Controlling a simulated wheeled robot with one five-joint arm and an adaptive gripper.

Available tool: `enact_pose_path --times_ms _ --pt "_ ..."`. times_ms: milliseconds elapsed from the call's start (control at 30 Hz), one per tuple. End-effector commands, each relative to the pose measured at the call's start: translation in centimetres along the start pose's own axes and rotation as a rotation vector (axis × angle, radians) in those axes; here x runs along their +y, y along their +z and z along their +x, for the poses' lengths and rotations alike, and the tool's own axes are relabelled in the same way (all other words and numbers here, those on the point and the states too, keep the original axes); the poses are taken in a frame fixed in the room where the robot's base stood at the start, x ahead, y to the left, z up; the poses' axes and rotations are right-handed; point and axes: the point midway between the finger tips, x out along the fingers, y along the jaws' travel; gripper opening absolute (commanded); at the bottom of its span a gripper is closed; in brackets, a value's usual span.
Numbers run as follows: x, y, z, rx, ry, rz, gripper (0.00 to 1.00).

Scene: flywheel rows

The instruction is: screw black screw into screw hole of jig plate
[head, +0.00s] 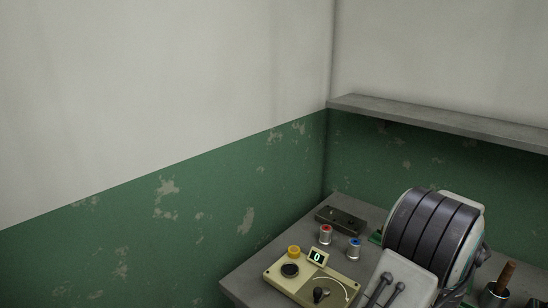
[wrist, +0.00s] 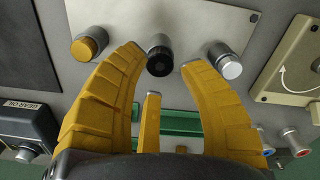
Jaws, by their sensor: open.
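In the wrist view, a pale metal plate (wrist: 190,20), which looks like the jig plate, carries three round-headed pieces in a row. The black screw (wrist: 159,56) is in the middle, standing out from the plate. I cannot tell how deep it sits, and no empty screw hole shows clearly. My gripper (wrist: 180,72) has yellow ribbed fingers spread open and empty. The black screw's head shows between the two long fingertips, seemingly beyond them, not gripped. A shorter third finger is below. My gripper does not show clearly in the head view.
A brass piece (wrist: 90,43) and a silver one (wrist: 225,60) flank the screw near the fingertips. A cream control box (head: 303,278) reads 0. Red-capped (head: 325,235) and blue-capped (head: 355,248) cylinders stand behind it. A GEAR OIL box (wrist: 22,127) is at left. A shelf (head: 440,120) juts out above.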

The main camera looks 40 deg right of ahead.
Motion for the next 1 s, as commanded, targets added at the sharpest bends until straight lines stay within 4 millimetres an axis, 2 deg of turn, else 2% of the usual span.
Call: enact_pose_path --times_ms 367,1000 --pt "0.0 0.0 0.3 0.000 0.000 0.003 0.37" --pt "0.0 0.0 2.9 0.000 0.000 0.003 0.37"
